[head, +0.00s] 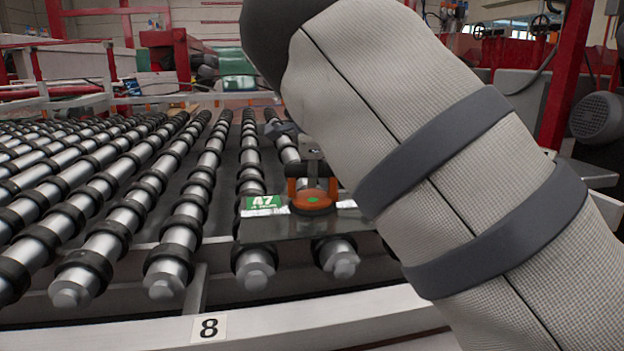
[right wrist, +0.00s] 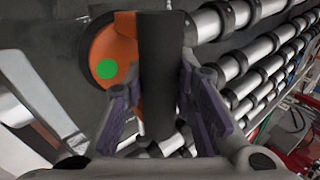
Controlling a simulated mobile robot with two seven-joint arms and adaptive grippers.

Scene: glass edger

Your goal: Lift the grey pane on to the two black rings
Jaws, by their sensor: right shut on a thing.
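The grey pane (head: 290,228) is a see-through sheet over the front ends of two rollers in the head view, with a green "47" label (head: 263,203) on it. An orange suction lifter (head: 314,203) with a green dot stands on the pane. It also shows in the right wrist view (right wrist: 107,45). My right gripper (right wrist: 160,100) is shut on the lifter's dark handle (right wrist: 160,50). Black rings (head: 255,256) (head: 332,246) sit on the two roller ends at the pane's front edge. I cannot tell whether the pane touches them. My left gripper is not in view.
Many rollers with black rings (head: 110,220) fill the left and middle. A white rail (head: 270,318) marked "8" runs along the front. My right arm covers much of the right side. A red post (head: 566,75) and a grey motor (head: 598,118) stand at right.

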